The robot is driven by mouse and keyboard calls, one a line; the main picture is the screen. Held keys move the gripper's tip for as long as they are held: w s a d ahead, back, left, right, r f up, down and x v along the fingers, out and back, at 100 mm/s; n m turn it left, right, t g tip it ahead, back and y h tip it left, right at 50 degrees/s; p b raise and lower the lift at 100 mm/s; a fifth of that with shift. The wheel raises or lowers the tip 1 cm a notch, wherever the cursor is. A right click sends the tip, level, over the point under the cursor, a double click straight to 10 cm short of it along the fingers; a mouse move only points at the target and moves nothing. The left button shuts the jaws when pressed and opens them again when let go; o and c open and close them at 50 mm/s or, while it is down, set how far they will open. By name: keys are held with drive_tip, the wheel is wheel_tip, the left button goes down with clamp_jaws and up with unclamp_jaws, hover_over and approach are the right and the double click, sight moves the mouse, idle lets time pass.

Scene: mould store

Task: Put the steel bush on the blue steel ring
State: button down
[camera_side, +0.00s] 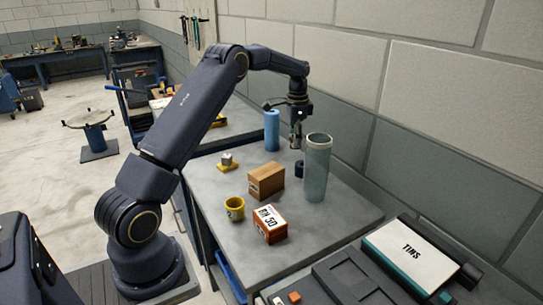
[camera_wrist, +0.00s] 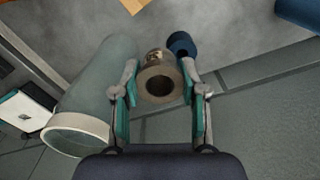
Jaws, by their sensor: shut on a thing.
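The steel bush (camera_wrist: 158,84) is a brownish-grey metal sleeve with a round bore and a flange, seen end-on in the wrist view. My gripper (camera_wrist: 160,92) is shut on it, one finger on each side. The blue steel ring (camera_wrist: 181,43) is dark blue and shows just beyond the bush, partly hidden. In the side view the ring (camera_side: 299,170) stands on the grey bench, with my gripper (camera_side: 296,142) above it and apart from it. The bush is small and hard to make out in the side view.
A tall greenish translucent cylinder (camera_side: 317,172) stands close right of the ring, and a blue cylinder (camera_side: 271,130) stands behind left. A wooden block (camera_side: 266,180), labelled box (camera_side: 270,224), yellow cup (camera_side: 235,208) and yellow-based piece (camera_side: 227,164) are nearer. The wall borders the bench.

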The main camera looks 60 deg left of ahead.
drive_tip(key=w+f, duration=0.1)
drive_tip(key=f, duration=0.1)
drive_tip(key=w+a+f, duration=0.1)
drive_tip(key=w+f, duration=0.1)
drive_tip(key=w+a+f, duration=0.1)
drive_tip(key=w+f, duration=0.1)
drive_tip(key=shift+w, duration=0.1)
drive_tip(key=shift+w+f, duration=0.1)
drive_tip(key=shift+f, duration=1.5)
drive_tip(key=shift+f, duration=0.15)
drive_tip(key=c, duration=0.6)
unclamp_jaws()
wheel_tip(320, 180, up, 8)
drive_tip(key=shift+f, duration=0.1)
